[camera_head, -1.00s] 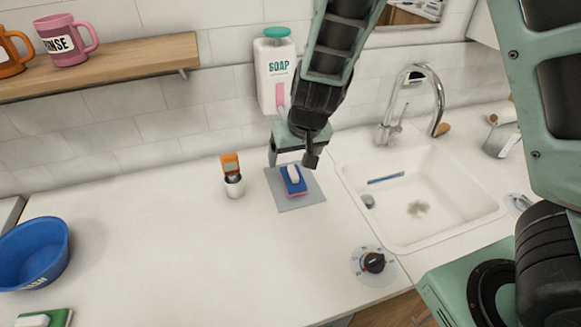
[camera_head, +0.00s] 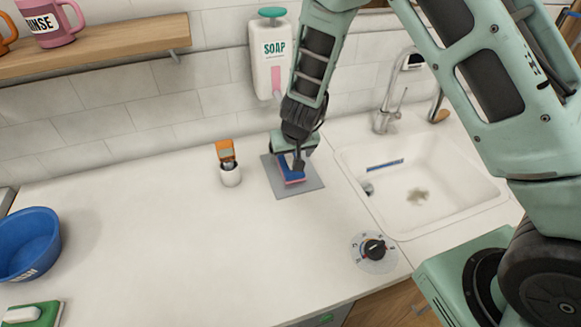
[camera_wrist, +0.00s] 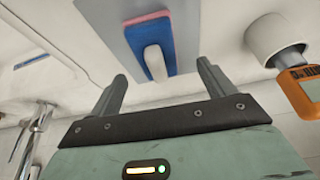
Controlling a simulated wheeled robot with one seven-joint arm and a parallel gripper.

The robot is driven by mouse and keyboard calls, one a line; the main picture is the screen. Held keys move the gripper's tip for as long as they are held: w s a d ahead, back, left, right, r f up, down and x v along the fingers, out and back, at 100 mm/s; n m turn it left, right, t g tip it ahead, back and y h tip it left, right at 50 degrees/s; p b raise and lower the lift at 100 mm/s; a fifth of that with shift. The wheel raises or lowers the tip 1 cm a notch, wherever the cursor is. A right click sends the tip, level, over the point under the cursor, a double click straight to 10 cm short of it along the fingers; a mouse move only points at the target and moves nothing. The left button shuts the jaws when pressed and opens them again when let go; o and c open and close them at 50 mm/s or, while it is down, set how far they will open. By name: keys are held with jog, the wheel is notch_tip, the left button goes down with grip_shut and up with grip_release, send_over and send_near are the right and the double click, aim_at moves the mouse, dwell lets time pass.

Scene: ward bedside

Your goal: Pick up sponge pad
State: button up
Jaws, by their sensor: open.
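The sponge pad (camera_head: 293,180), blue over pink with a white handle, lies on a grey mat (camera_head: 312,184) on the counter left of the sink. In the wrist view the pad (camera_wrist: 168,38) shows with its white handle end between and just beyond the fingertips. My gripper (camera_wrist: 161,70) is open and empty, with one finger to each side of the handle. In the head view my gripper (camera_head: 291,155) is over the pad and hides part of it. I cannot tell whether the fingers touch it.
A white cup (camera_head: 230,176) with an orange-topped device stands close left of the mat. A soap dispenser (camera_head: 270,55) hangs behind. The sink (camera_head: 440,215) is right, a dial (camera_head: 374,250) in front. A blue bowl (camera_head: 28,245) and green pad (camera_head: 33,315) are far left.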

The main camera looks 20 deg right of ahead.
aim_at(292, 158)
jog(key=x, duration=0.3)
jog(key=shift+w+d+f, duration=0.2)
jog(key=shift+d+f, duration=0.05)
jog(key=shift+d, duration=0.05)
jog(key=shift+w+a+f, duration=0.1)
jog(key=shift+w+f, duration=0.15)
jog(key=shift+f, duration=0.35)
jog(key=c, duration=1.1)
jog(key=shift+r, duration=0.1)
